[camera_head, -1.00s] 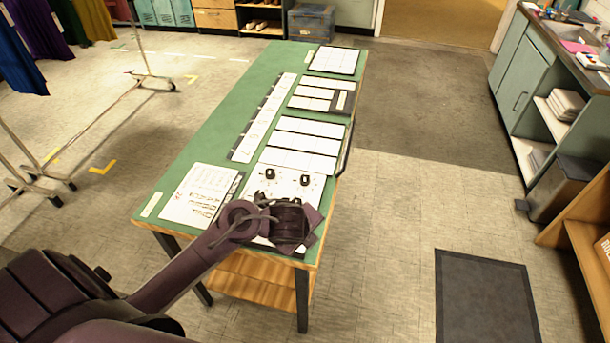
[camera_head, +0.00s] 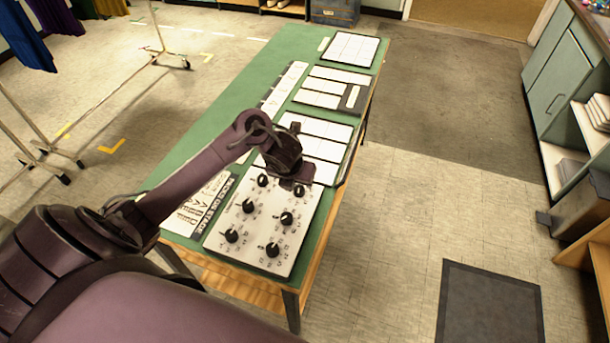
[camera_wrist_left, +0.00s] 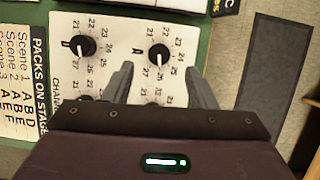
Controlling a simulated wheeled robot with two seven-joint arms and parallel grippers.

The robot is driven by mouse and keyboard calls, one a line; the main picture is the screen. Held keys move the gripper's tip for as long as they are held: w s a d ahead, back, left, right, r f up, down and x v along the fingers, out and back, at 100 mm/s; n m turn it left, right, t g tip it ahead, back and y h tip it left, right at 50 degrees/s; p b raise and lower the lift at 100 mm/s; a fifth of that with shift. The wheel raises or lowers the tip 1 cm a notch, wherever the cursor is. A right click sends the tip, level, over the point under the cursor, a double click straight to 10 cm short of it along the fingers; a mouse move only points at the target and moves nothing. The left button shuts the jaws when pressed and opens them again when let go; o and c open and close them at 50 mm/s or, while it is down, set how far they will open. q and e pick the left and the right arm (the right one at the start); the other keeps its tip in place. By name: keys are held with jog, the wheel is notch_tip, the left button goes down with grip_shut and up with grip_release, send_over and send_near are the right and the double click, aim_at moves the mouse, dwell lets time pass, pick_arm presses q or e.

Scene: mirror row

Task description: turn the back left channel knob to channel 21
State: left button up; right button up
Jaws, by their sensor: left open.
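The white knob panel (camera_head: 258,228) lies at the table's near end, with black knobs in two columns. The back left knob (camera_head: 263,180) is clear in the head view; its pointer is too small to read there. My left gripper (camera_head: 297,180) is over the panel's far end, to the right of that knob, and hides part of the panel. In the left wrist view the open, empty fingers (camera_wrist_left: 160,80) point towards a knob (camera_wrist_left: 159,55) ringed by numbers. Another knob (camera_wrist_left: 83,46) is left of it. My right gripper is out of view.
The panel lies on a green table (camera_head: 225,110). A printed sheet (camera_wrist_left: 18,75) lies left of it, and more white boards (camera_head: 352,48) lie farther back. A dark mat (camera_head: 488,302) is on the floor at right. A wheeled rail stands at left.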

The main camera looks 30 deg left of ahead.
aim_at(299, 189)
pick_arm(q)
jog(key=x, duration=0.2)
jog(key=b+x, duration=0.1)
jog(key=x, duration=0.1)
jog(key=shift+s+f, duration=0.2)
jog(key=shift+s, duration=0.15)
jog(key=shift+x, duration=0.9)
jog(key=shift+w+f, duration=0.25)
jog(key=shift+w, duration=0.1)
jog(key=c, duration=1)
jog(key=shift+r, duration=0.1)
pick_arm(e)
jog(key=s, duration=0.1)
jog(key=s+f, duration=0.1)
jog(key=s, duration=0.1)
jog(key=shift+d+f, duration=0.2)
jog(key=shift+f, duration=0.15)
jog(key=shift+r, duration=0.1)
